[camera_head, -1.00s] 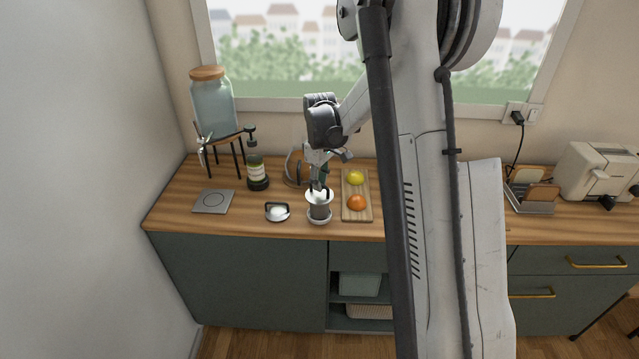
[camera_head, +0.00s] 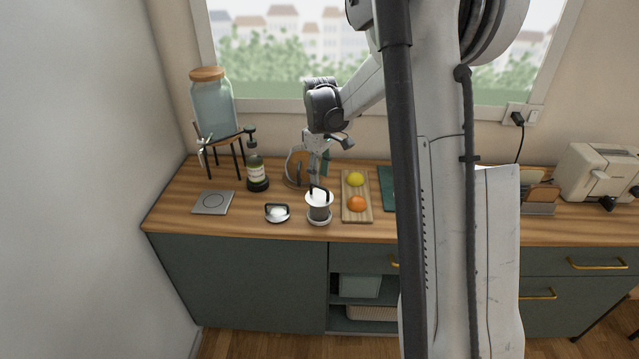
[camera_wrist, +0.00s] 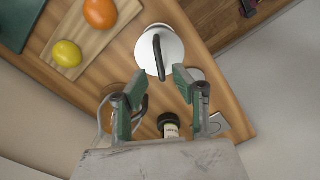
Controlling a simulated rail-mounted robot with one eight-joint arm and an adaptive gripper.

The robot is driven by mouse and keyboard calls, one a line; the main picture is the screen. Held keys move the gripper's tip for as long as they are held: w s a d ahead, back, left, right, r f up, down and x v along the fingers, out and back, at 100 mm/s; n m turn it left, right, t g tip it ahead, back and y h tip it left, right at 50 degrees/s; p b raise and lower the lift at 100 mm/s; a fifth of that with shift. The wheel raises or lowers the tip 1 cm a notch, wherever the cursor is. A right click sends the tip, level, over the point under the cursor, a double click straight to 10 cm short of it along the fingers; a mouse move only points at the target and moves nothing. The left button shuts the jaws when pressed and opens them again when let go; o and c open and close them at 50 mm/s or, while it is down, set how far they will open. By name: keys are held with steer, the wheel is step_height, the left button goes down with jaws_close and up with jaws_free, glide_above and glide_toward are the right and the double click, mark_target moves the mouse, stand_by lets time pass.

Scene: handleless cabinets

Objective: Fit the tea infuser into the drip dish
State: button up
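The tea infuser (camera_head: 319,207) is a grey cylinder with a wide white top and a dark loop handle. It stands upright on the counter, with a pale round rim, apparently the drip dish (camera_head: 319,222), around its foot. How deep it sits cannot be told. In the wrist view the infuser's white top and handle (camera_wrist: 160,50) show just beyond the fingertips, and hide the dish. My gripper (camera_wrist: 152,88) is open and empty, apart from the handle. In the head view my gripper (camera_head: 317,178) is just behind and above the infuser.
A small white dish with a dark rim or handle (camera_head: 277,213) lies left of the infuser. A board (camera_head: 357,214) with a lemon and an orange is on the right. A pump bottle (camera_head: 257,172) and a grey square plate (camera_head: 213,202) are to the left. The counter's front edge is close.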

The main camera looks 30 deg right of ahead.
step_height(320, 180, up, 8)
steer(key=shift+f, duration=0.25)
stand_by(0.4)
steer(key=s+a+r+m+t, duration=0.2)
steer(key=s+a+r+t, duration=0.1)
steer(key=s+a+r, duration=0.75)
steer(key=s+a+f+m+t, duration=0.1)
steer(key=s+a, duration=0.3)
steer(key=s, duration=0.5)
steer(key=s+a+f+m+t, duration=0.2)
steer(key=s+a+f+t, duration=0.1)
steer(key=s, duration=0.6)
steer(key=shift+a+f, duration=0.45)
steer(key=shift+a, duration=0.2)
